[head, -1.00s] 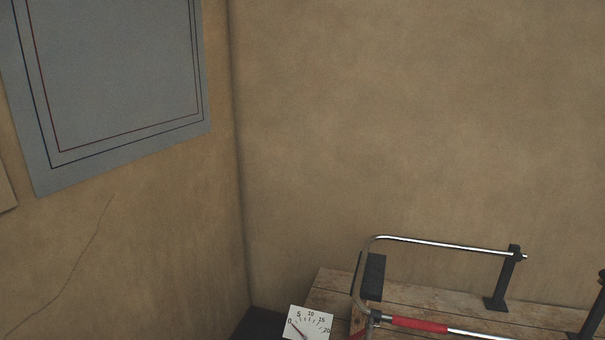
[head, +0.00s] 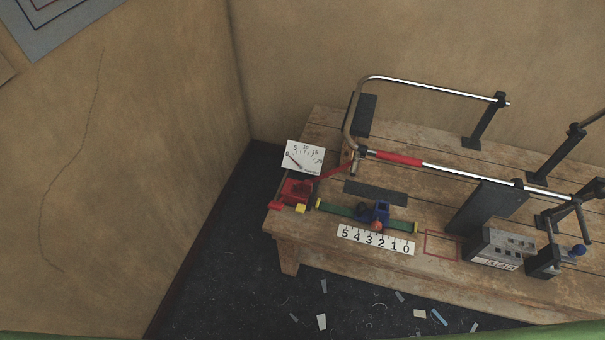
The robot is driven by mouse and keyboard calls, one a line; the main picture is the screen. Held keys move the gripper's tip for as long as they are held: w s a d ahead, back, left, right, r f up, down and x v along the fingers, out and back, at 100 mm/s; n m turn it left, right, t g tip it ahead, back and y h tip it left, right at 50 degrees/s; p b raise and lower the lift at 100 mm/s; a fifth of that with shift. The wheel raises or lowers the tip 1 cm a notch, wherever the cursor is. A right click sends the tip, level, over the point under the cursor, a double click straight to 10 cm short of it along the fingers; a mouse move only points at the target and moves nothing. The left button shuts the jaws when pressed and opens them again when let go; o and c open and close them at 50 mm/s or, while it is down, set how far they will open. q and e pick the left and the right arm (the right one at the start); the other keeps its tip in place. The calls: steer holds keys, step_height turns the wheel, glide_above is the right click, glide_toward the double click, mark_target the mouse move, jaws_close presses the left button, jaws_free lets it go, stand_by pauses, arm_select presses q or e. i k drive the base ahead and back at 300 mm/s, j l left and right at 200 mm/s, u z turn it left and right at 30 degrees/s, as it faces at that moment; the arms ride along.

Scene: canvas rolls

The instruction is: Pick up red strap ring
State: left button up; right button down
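I cannot make out a red strap ring for certain. A red sleeve (head: 398,158) sits around the front metal rod, near its bent left end. A red device (head: 297,188) with a yellow block stands at the bench's left end, below a white dial card (head: 304,157). A thin red rectangle outline (head: 441,246) lies flat on the bench top. Neither of my grippers is in view.
The wooden bench (head: 330,122) carries bent metal rods on black posts, a blue and green slider (head: 379,211), a number scale (head: 376,240) and a grey block (head: 498,247). Scraps litter the dark floor (head: 230,265). Walls close in behind and left.

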mark_target(305, 191)
steer(key=i+j+z, duration=0.15)
steer(key=j, duration=0.25)
steer(key=i+j+z, duration=0.2)
steer(key=j, duration=0.2)
steer(key=i+j+z, duration=0.15)
steer(key=j, duration=0.25)
steer(key=i+j+z, duration=0.15)
steer(key=j, duration=0.3)
steer(key=k, duration=0.05)
